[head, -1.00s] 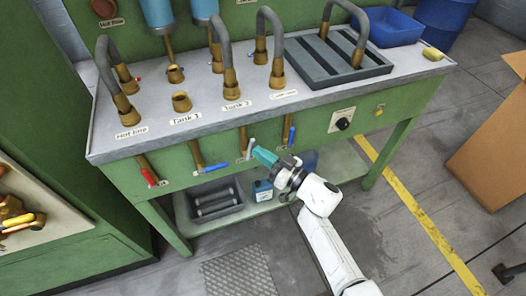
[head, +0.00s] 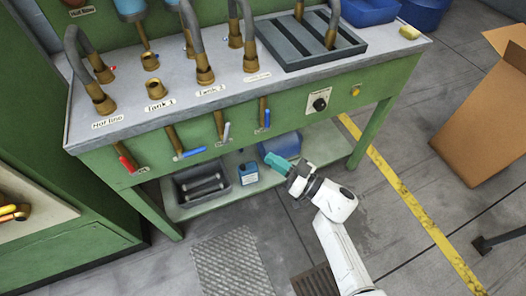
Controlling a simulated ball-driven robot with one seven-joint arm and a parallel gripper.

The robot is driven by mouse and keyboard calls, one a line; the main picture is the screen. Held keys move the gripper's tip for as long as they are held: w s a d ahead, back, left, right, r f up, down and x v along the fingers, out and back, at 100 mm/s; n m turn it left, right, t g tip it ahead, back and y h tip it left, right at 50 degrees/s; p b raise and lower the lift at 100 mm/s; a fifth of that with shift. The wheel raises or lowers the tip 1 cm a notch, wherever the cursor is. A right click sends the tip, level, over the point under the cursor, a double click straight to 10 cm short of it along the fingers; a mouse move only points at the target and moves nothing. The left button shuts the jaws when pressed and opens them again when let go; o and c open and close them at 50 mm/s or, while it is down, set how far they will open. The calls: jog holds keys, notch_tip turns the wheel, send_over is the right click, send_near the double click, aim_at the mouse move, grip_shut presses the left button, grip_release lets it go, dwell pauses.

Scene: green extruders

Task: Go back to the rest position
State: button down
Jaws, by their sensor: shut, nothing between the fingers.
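My gripper (head: 272,161) has teal fingers and is shut with nothing in it. It is in front of the green workbench (head: 295,104), below the row of valve handles and apart from them. A grey handle (head: 226,132) and a blue handle (head: 266,118) hang on the bench front, up and left of my gripper. Another blue handle (head: 190,153) points sideways, and a red handle (head: 126,162) is at the left. My white arm reaches in from the bottom right.
The lower shelf holds a grey bin (head: 203,186), a small blue container (head: 248,174) and a larger blue container (head: 285,146) behind my gripper. A cardboard box (head: 485,115) stands at the right. Floor between the yellow line (head: 400,188) and the bench is mostly clear.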

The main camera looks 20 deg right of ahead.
jog(key=shift+s+d, duration=0.3)
jog(key=shift+s, duration=0.2)
